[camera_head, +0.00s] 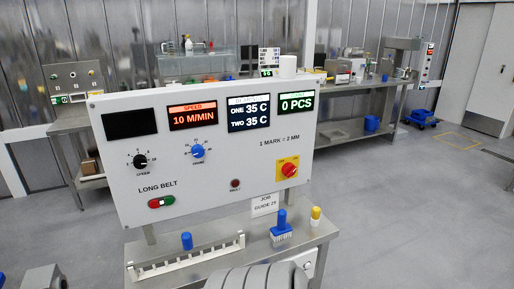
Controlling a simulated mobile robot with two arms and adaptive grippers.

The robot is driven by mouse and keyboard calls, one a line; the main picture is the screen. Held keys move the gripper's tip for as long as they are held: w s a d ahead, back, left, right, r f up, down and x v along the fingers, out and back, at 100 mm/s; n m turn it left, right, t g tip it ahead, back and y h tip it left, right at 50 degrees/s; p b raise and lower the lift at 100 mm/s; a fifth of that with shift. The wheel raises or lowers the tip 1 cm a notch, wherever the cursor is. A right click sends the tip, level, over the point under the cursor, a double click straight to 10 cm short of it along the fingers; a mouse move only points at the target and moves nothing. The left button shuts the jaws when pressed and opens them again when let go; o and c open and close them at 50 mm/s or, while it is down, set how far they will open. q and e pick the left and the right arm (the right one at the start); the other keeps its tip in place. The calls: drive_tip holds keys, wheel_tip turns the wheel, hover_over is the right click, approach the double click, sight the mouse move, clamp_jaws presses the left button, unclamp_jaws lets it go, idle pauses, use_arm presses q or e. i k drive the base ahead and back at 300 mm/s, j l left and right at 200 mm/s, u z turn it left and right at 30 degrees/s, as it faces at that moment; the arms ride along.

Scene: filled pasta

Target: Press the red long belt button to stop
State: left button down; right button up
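The white control panel (220,178) stands upright on the steel table in front of me. At its lower left is the LONG BELT label (158,187). Under the label are the red long belt button (154,203) and, touching it on the right, the green button (168,200). Both buttons are unobstructed. The speed display (193,115) reads 10 M/MIN. I see no fingertips of either gripper. Grey shapes at the bottom edge are cut off, and I cannot tell whether they are parts of my arms.
The panel also has a black knob (140,161), a blue knob (198,151) and a red rotary switch on a yellow plate (288,170). Below it on the table are a white slotted rail (190,262), a blue-handled tool (281,228) and a yellow-capped item (315,216).

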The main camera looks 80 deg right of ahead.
sight(153, 204)
drive_tip(key=z, duration=2.35)
